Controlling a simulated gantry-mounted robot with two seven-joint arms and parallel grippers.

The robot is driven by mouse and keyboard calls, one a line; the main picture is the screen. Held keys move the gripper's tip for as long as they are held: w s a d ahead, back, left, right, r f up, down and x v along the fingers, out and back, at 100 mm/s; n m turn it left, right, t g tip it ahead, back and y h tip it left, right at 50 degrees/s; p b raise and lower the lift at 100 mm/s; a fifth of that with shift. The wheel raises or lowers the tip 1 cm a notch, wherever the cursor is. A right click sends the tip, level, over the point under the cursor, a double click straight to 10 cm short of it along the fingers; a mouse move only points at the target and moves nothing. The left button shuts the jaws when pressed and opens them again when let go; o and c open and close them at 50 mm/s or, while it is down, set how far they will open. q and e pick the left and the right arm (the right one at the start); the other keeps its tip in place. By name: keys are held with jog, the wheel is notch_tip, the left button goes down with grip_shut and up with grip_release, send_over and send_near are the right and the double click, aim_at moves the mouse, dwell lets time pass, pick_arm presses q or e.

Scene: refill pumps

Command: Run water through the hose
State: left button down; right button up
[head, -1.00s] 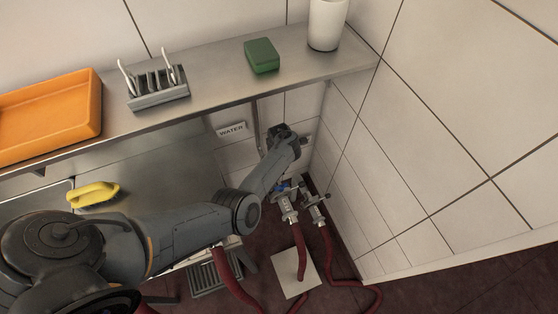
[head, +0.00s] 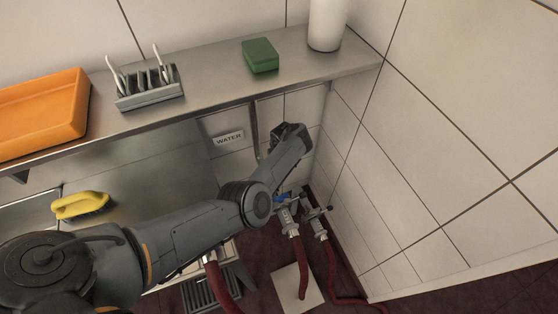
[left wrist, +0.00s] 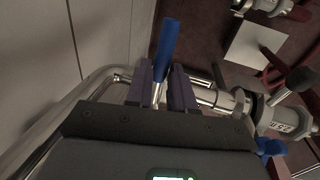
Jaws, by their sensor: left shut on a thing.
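My left gripper (left wrist: 165,88) is shut on a blue lever handle (left wrist: 168,42), which sticks out between its two fingers beside chrome piping (left wrist: 205,95). In the head view the left hand's back (head: 290,132) shows by the wall right of the WATER sign (head: 229,138); its fingertips are hidden there. Two metal valve fittings (head: 290,222) (head: 319,228) with red hoses (head: 301,262) stand below the hand, one with a blue part (head: 282,198). No water is visible. The right gripper is not in view.
A steel shelf (head: 210,85) above holds an orange tray (head: 40,112), a rack (head: 150,92), a green sponge (head: 260,56) and a white cylinder (head: 326,25). A yellow brush (head: 80,205) lies at left. A tiled wall (head: 400,190) closes the right side. A white square (head: 297,288) lies on the floor.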

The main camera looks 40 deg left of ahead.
pick_arm(q)
jog(key=c, duration=1)
grip_release()
jog(key=r+p, duration=0.1)
jog(key=r, duration=0.2)
jog(key=d+r+p, duration=0.1)
jog(key=r+p, duration=0.1)
jog(key=r, duration=0.2)
jog(key=s+d+r+p, duration=0.1)
jog(key=r, duration=0.2)
jog(key=shift+r, duration=0.3)
